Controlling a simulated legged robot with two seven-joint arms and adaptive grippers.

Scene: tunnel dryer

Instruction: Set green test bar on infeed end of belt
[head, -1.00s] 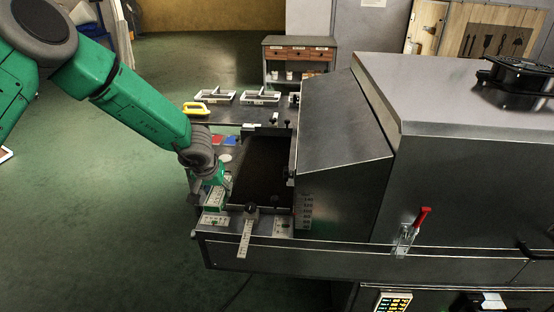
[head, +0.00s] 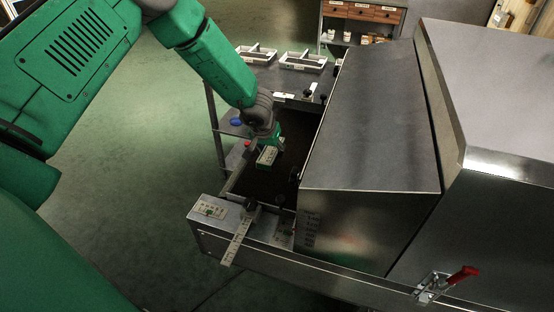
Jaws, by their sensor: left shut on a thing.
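The green test bar (head: 267,157) shows at the fingertips of my left gripper (head: 269,146), a small green block with a pale marked face. My left gripper is shut on it. The dark belt (head: 262,185) lies in the open infeed end of the dryer, between the side rail and the hood. The bar is over the belt in the picture; I cannot tell whether it touches the belt. The fingers are small and partly hidden by the wrist. My right gripper is not in view.
The steel hood (head: 370,130) rises close to the right of the belt. A ruler (head: 240,238) and a dark knob (head: 249,204) sit at the near frame edge. White trays (head: 303,62) stand on the bench behind. A red-handled clamp (head: 446,284) is at lower right.

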